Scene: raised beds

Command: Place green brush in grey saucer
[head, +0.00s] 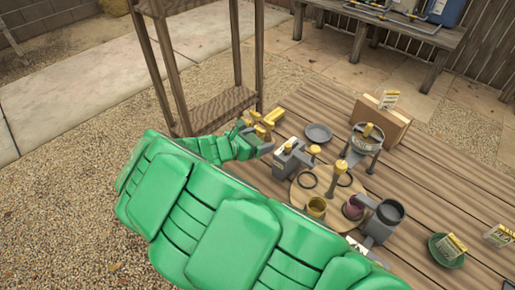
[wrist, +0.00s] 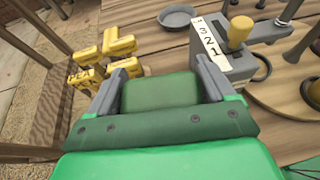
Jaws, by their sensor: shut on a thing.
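My gripper (head: 259,146) is at the left edge of the wooden deck-like table top. In the wrist view its two grey fingers (wrist: 165,67) are set apart, shut on a dark green block-like thing (wrist: 160,92), which I take to be the green brush. Its bristles are not visible, and in the head view I cannot tell it from my green arm. The grey saucer (head: 318,133) lies empty on the table, to the right of and beyond my gripper. It also shows at the top of the wrist view (wrist: 178,15).
Yellow lettered blocks (wrist: 103,58) are just left of my gripper. A grey device with a yellow knob (wrist: 228,55) stands close on the right. A round wooden board (head: 300,193) with cups, a pot on legs (head: 368,140) and a green saucer (head: 442,257) are further right.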

